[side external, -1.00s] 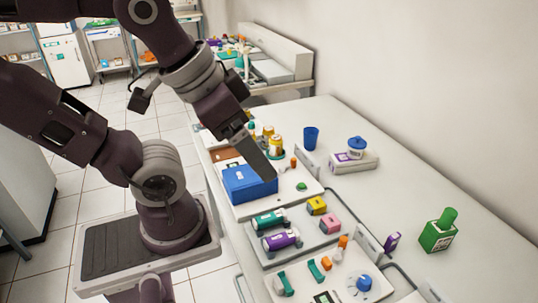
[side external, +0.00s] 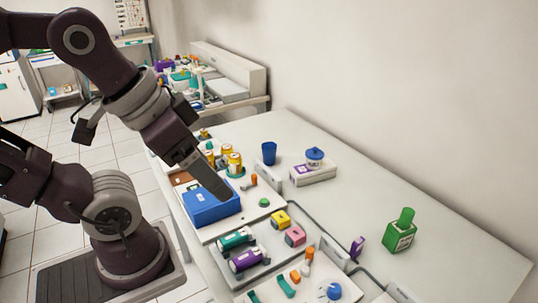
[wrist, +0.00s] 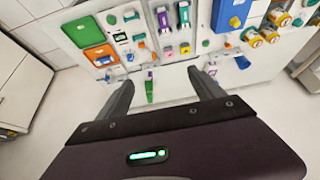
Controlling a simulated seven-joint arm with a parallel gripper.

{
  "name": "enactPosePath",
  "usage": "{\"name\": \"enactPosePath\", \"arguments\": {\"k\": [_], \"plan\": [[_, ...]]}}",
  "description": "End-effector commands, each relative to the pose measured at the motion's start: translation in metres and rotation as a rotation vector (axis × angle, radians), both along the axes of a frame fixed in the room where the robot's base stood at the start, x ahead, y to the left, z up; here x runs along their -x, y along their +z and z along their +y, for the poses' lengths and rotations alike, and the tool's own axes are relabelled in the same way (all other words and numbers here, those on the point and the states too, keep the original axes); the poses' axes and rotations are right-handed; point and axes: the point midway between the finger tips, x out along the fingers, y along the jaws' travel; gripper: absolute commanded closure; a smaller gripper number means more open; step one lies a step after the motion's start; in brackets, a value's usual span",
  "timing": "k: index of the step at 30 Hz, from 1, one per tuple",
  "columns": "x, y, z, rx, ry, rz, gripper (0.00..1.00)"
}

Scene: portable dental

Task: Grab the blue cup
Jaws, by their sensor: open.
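The blue cup (side external: 269,153) stands upright on the white counter, toward the wall, left of a white block with a blue-lidded jar (side external: 314,158). In the wrist view, a small blue shape that looks like the cup (wrist: 242,62) lies to the right of my right finger. My gripper (side external: 222,194) is above the counter, over the right side of the blue box, apart from the cup. In the wrist view, my gripper (wrist: 160,80) has its fingers spread and nothing held between them.
A blue box (side external: 208,209), yellow-topped jars (side external: 234,162) and trays of small items crowd the counter's near side. A green bottle (side external: 401,234) stands farther right. The counter between the white block and the green bottle is mostly clear.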

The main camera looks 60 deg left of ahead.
Motion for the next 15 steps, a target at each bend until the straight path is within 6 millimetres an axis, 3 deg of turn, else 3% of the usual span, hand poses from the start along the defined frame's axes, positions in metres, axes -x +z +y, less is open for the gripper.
{"name": "enactPosePath", "arguments": {"k": [5,8,11,12,14,15], "plan": [[-0.001,0.0,0.0,0.0,0.001,-0.001,0.23],[-0.024,0.003,0.006,-0.003,0.032,-0.021,0.23],[-0.089,0.006,0.03,-0.014,0.118,-0.088,0.23],[-0.123,0.005,0.047,-0.022,0.162,-0.127,0.23],[-0.173,-0.002,0.079,-0.038,0.228,-0.19,0.23],[-0.204,-0.009,0.103,-0.052,0.269,-0.234,0.23]]}}
